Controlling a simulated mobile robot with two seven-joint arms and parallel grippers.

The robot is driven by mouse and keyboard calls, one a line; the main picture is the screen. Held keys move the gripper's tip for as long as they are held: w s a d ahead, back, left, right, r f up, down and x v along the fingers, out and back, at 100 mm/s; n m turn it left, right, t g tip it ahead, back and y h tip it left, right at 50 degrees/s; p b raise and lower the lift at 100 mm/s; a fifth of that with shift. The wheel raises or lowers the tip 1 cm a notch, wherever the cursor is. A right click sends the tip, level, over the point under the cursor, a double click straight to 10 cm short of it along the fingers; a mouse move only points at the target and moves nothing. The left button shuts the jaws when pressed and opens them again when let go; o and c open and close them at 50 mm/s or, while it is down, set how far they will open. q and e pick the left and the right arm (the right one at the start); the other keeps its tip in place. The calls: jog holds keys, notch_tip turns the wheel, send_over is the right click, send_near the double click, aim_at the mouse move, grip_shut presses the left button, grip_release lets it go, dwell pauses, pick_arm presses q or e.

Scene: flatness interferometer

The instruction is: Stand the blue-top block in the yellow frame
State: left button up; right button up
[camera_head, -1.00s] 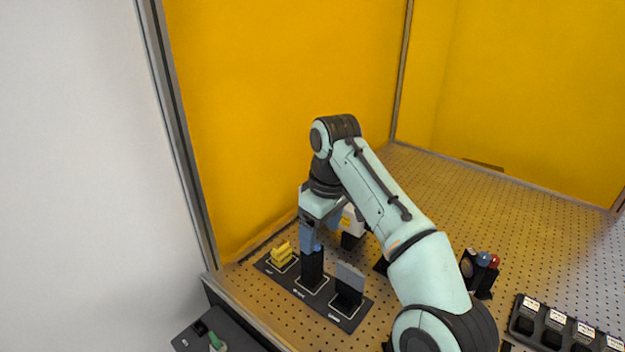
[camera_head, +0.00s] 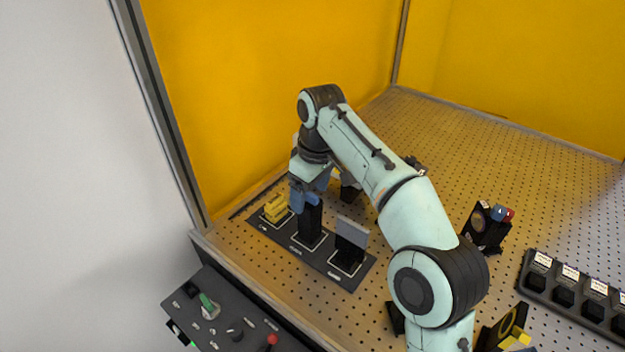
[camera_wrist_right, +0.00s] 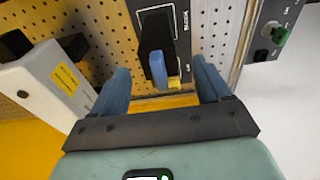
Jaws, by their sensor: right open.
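A black block with a blue top (camera_wrist_right: 158,72) stands upright in the middle place of a dark strip in the right wrist view. It also shows in the head view (camera_head: 309,222), its top partly hidden by my right gripper (camera_head: 304,196). The right gripper is open, with its blue fingers (camera_wrist_right: 162,80) apart on either side of the blue top in the wrist view. Whether they touch it cannot be told. A small yellow stepped piece (camera_head: 275,208) sits on the strip's left place. A black stand with yellow parts (camera_head: 513,326) is at the lower right; which is the yellow frame is unclear. My left gripper is not in view.
The dark strip (camera_head: 280,241) also bears a grey plate in a black holder (camera_head: 350,246). A control panel (camera_head: 235,325) lies in front. A black stand with blue and red tops (camera_head: 488,228) and a slotted tray (camera_head: 570,290) are at right. A white box (camera_wrist_right: 45,75) is beside the gripper.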

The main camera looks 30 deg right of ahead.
jog(key=shift+w+f+b, duration=0.2)
jog(key=shift+f+b, duration=0.2)
jog(key=shift+f, duration=1.3)
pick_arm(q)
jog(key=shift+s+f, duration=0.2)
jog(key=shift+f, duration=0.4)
pick_arm(e)
jog(key=c, duration=1.3)
jog(key=shift+r+p, duration=1.6)
jog(key=shift+r, duration=0.2)
jog(key=shift+r+p, duration=1.05)
jog(key=shift+r, duration=0.35)
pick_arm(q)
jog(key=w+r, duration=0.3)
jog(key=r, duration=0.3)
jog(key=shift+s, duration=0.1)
pick_arm(e)
jog(key=shift+a+f, duration=0.1)
